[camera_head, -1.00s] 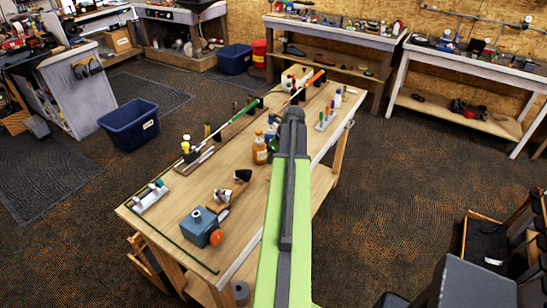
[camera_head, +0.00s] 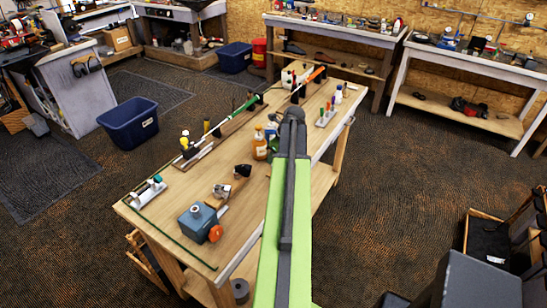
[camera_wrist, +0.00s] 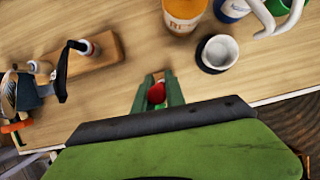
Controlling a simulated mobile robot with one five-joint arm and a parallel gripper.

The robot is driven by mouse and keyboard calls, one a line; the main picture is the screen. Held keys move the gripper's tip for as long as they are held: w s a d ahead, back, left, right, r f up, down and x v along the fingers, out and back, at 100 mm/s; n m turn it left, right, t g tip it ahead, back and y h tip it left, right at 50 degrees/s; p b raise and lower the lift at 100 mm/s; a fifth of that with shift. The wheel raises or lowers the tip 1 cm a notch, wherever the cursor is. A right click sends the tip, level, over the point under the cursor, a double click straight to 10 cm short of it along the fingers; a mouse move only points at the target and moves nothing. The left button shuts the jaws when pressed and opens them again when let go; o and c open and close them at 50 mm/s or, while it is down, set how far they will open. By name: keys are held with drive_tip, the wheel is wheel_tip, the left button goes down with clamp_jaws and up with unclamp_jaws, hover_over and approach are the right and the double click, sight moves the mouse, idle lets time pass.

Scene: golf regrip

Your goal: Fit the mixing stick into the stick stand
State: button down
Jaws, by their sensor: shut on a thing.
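My gripper (camera_wrist: 157,92) shows in the wrist view as two dark green fingers over the wooden bench. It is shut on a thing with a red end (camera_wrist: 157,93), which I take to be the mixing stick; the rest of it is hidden. A small dark-sided cup with a white inside (camera_wrist: 217,53) stands on the bench ahead and to the right of the fingers, apart from them. I cannot tell whether it is the stick stand. In the head view my own arm hides the fingers and the held thing.
A wooden block (camera_wrist: 95,55) lies to the left.

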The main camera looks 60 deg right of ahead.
drive_tip(key=shift+f, duration=0.2)
drive_tip(key=c, duration=1.3)
unclamp_jaws()
drive_tip(key=shift+r, duration=0.1)
drive_tip(key=p+v, duration=1.6)
drive_tip(key=v, duration=0.1)
drive_tip(key=shift+s+r, duration=0.15)
